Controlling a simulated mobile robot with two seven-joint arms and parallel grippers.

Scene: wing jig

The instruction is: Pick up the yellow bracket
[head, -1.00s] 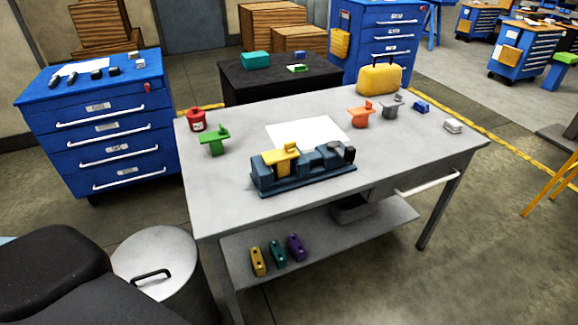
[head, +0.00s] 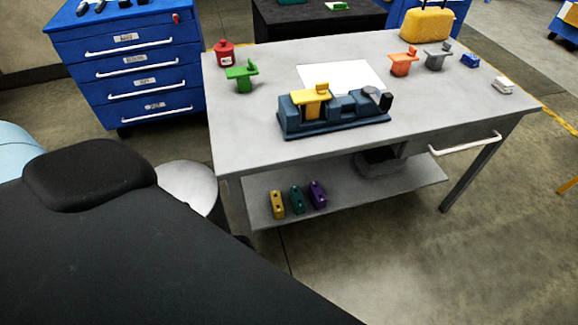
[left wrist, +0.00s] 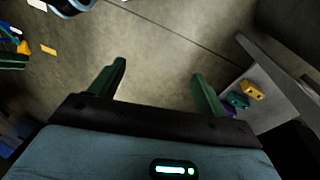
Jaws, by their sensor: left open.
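The yellow bracket (head: 309,100) sits in the left part of the dark blue jig (head: 340,124) on the grey workbench, in the head view. Its top plate and small upright tab show; its lower part is partly hidden by the jig. My left gripper (left wrist: 158,80) shows in the left wrist view with its two green fingers wide apart and nothing between them. It hangs over bare floor, left of the bench's lower shelf, away from the bracket. The bracket is not visible in the left wrist view. My right gripper is in neither view.
An orange bracket (head: 403,64) and grey bracket (head: 437,57) stand right. The lower shelf (head: 380,192) holds three coloured blocks. The bench front is clear.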

